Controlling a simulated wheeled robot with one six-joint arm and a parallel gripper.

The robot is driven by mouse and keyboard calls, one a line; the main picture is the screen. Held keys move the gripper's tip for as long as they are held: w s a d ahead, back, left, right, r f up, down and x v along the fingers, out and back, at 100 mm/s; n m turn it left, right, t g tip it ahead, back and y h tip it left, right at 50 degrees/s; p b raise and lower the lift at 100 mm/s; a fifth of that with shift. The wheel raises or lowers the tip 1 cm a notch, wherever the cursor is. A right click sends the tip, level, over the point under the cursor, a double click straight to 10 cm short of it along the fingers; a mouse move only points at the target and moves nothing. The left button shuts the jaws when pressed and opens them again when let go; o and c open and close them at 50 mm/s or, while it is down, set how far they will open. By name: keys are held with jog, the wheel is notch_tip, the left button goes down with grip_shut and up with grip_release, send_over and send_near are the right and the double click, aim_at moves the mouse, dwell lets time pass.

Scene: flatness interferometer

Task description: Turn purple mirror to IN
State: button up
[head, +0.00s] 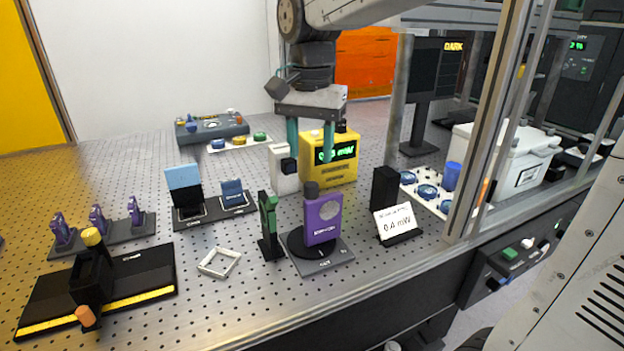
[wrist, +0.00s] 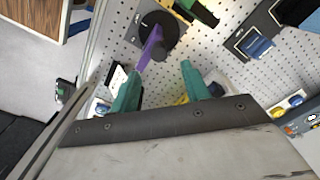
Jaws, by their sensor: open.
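The purple mirror (head: 322,222) stands upright on a black round turntable on a grey plate (head: 330,262), near the front edge of the bench. Its round face and label face the head camera. Small white marks show on the plate, too small to read surely. In the wrist view the mirror (wrist: 150,48) shows as a thin purple strip on the black disc (wrist: 163,30). My gripper (head: 310,150) has teal fingers, apart and empty, above and behind the mirror. In the wrist view the gripper (wrist: 161,78) points towards the mirror without touching it.
A green-and-black post (head: 269,225) stands close left of the mirror. A black block (head: 384,188) and a "0.4 mW" card (head: 398,222) stand right. A yellow power meter (head: 328,170) stands behind, near my fingers. An upright metal frame post (head: 490,120) rises at right.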

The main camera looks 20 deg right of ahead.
aim_at(311, 184)
notch_tip(311, 184, down, 7)
jog(key=shift+f, duration=0.15)
jog(key=shift+c, duration=0.4)
jog(key=c, duration=0.9)
